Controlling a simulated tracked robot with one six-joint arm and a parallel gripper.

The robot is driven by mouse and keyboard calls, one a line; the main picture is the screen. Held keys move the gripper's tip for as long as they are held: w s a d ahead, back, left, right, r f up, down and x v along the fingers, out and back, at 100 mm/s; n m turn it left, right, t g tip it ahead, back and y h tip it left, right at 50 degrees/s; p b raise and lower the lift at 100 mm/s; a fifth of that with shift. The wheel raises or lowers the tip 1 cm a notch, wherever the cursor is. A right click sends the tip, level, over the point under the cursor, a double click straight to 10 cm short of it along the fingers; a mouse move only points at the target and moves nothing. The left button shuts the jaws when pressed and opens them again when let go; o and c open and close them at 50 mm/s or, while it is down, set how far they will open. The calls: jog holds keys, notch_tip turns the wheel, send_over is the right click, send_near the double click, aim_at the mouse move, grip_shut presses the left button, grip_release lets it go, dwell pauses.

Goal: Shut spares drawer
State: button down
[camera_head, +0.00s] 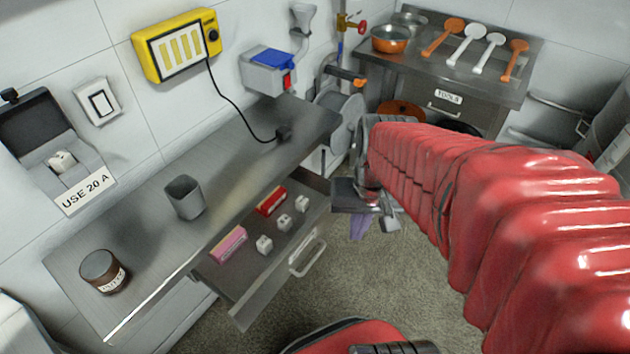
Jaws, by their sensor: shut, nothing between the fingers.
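The spares drawer (240,290) is pulled open under the steel bench, and its front stands out over the floor. Its bar handle (307,258) is on the front's right part. Inside lie a red box (271,201), a pink box (228,244) and several small white blocks (265,244). My gripper (360,225) is shut and empty, at the end of my red-sleeved arm. In the picture it is right of the drawer and above the handle, apart from both. Part of the wrist is hidden by the sleeve.
The bench top (150,235) carries a grey cup (185,197) and a brown labelled jar (103,271). A black cable hangs from a yellow wall unit (177,46). A tool table (480,80) stands at the back right. Grey floor (345,285) is clear before the drawer.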

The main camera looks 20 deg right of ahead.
aim_at(329, 218)
jog(key=s+d+f+m+t+y, duration=0.2)
jog(key=f+m+y, duration=0.4)
jog(key=f+m, duration=0.3)
jog(key=s+d+f+m+t+y, duration=0.2)
jog(key=f+m+y, duration=0.45)
jog(key=f, duration=0.45)
jog(key=w+d+m+t+h, duration=0.3)
jog(key=w+d+m+t, duration=0.3)
jog(key=d+m+t, duration=0.2)
jog(key=shift+w+f+m+t, duration=0.3)
jog(key=shift+m+t, duration=0.45)
jog(key=shift+t, duration=0.35)
jog(key=shift+h, duration=0.25)
jog(key=shift+x, duration=6.95)
